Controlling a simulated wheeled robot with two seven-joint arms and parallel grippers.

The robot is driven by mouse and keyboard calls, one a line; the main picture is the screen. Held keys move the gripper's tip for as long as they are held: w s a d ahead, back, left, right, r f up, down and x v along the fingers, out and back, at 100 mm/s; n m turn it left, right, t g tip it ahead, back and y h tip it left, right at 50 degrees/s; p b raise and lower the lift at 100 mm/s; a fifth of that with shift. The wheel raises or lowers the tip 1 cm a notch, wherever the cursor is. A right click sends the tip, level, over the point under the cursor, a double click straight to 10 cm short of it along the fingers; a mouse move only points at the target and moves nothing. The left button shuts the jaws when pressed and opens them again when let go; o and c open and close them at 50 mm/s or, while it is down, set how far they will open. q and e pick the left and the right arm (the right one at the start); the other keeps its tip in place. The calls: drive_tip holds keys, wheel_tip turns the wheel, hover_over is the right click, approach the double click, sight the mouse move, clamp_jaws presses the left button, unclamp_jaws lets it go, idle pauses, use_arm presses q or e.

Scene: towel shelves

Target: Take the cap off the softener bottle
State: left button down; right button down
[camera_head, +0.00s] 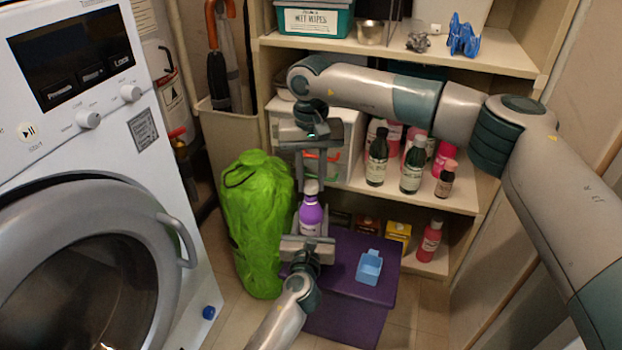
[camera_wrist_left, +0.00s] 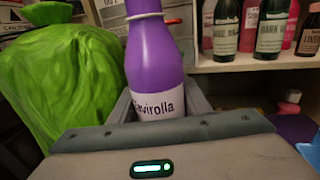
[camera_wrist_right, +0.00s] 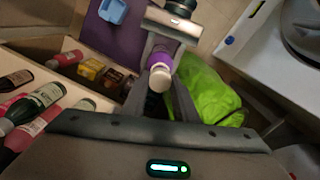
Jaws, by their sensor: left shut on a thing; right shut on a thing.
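My left gripper (camera_head: 308,243) is shut around the lower part of the bottle. My right gripper (camera_head: 312,172) comes from above and is shut on the cap. Whether cap and bottle are joined is hard to tell.
A green bag (camera_head: 256,220) stands close on the left, beside the washing machine (camera_head: 90,190). Shelves behind hold several bottles, including a dark one (camera_head: 377,160).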

sight(310, 232)
drive_tip(key=shift+r, duration=2.05)
use_arm(q)
drive_tip(key=c, duration=0.9)
unclamp_jaws()
drive_tip(key=shift+s, duration=0.15)
drive_tip(key=shift+s+a+p, duration=0.1)
drive_tip(key=shift+s+p, duration=0.25)
drive_tip(key=shift+s, duration=0.2)
use_arm(e)
drive_tip(key=shift+r, duration=0.3)
use_arm(q)
drive_tip(key=s, duration=0.3)
drive_tip(key=s+p, duration=0.1)
drive_tip(key=s, duration=0.3)
drive_tip(key=s+a+p, duration=0.1)
drive_tip(key=s, duration=0.2)
drive_tip(key=shift+s, duration=0.3)
use_arm(e)
wheel_tip(310, 232, up, 2)
drive_tip(key=shift+r, duration=0.25)
